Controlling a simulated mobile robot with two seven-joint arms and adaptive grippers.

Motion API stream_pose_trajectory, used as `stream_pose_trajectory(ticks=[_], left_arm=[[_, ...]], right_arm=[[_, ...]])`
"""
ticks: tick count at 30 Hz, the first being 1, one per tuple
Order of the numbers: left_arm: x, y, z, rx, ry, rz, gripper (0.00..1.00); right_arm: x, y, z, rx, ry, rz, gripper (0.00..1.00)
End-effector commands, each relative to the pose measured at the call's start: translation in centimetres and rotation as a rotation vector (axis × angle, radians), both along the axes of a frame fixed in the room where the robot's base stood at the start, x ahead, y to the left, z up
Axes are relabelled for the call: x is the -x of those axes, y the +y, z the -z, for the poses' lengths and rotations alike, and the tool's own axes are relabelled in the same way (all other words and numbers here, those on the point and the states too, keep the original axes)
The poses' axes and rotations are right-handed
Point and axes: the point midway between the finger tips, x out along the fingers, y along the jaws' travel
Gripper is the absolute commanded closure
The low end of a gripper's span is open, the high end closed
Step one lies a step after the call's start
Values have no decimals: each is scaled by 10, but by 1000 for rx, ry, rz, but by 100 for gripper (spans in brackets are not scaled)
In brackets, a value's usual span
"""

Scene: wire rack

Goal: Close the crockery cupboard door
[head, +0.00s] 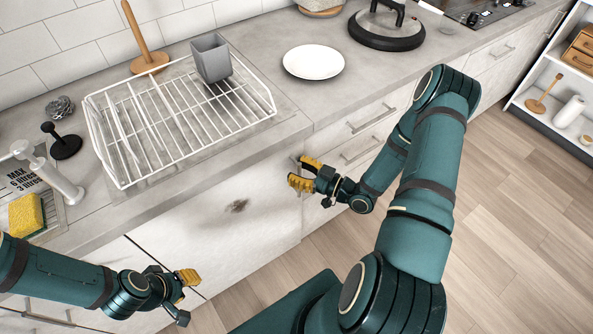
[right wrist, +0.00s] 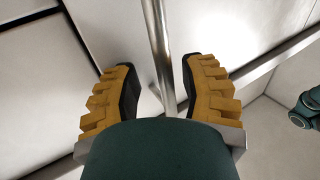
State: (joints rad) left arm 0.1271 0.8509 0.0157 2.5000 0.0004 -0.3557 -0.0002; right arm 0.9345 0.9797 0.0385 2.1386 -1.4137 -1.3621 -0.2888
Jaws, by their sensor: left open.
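The white cupboard door (head: 225,235), with a dark smudge, is under the counter in the head view. I cannot tell for sure whether it stands slightly ajar. My right gripper (head: 303,175) is at the door's upper right edge. In the right wrist view, my right gripper (right wrist: 165,85) has its yellow fingers apart, one on each side of a metal bar handle (right wrist: 159,45). Gaps show between the bar and both fingers. My left gripper (head: 187,287) is open and empty, low in front of the cupboards at the left.
On the counter are a white wire rack (head: 190,115) with a grey cup (head: 211,58), a white plate (head: 313,62), a lidded pan (head: 386,26) and a yellow sponge (head: 26,215). Drawers (head: 365,135) lie right of the door. The wooden floor (head: 500,200) is clear at right.

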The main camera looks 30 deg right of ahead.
Motion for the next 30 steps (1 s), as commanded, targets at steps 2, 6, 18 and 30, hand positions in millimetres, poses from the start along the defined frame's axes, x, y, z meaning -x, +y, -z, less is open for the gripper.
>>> stream_pose_trajectory(ticks=[2,6,18,30], left_arm=[[0,0,0,0,0,0,66],[0,0,0,0,-1,0,66],[0,0,0,0,-1,0,66],[0,0,0,0,0,0,66]], right_arm=[[0,1,0,-1,0,-2,58],[0,1,0,-1,0,-2,58],[45,-27,1,1,3,3,58],[98,-57,0,0,0,0,58]])
